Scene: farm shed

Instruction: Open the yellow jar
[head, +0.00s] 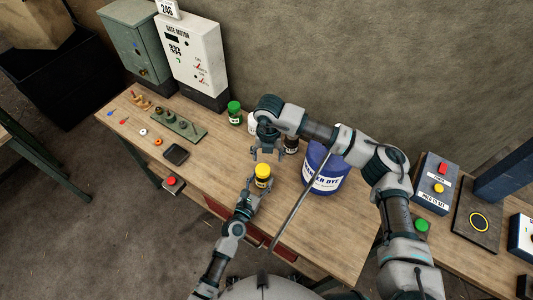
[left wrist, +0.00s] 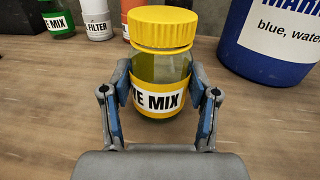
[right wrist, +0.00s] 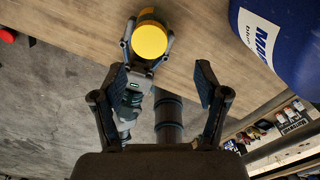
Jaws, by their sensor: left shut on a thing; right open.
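The yellow jar (head: 263,172) stands near the front edge of the workbench (head: 225,165). In the left wrist view its ribbed yellow lid (left wrist: 162,27) sits on the clear, greenish jar body (left wrist: 160,72) with a label ending in "E MIX". My left gripper (head: 257,184) is shut on the jar body, one finger on each side below the lid. My right gripper (head: 267,154) is open and empty, pointing down just above and behind the jar. In the right wrist view the yellow lid (right wrist: 150,40) lies beyond the open fingers (right wrist: 162,80), left of centre.
A large blue dye tub (head: 325,170) stands close right of the jar. A dark tray (head: 175,155) lies left. The bench between tray and jar is clear.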

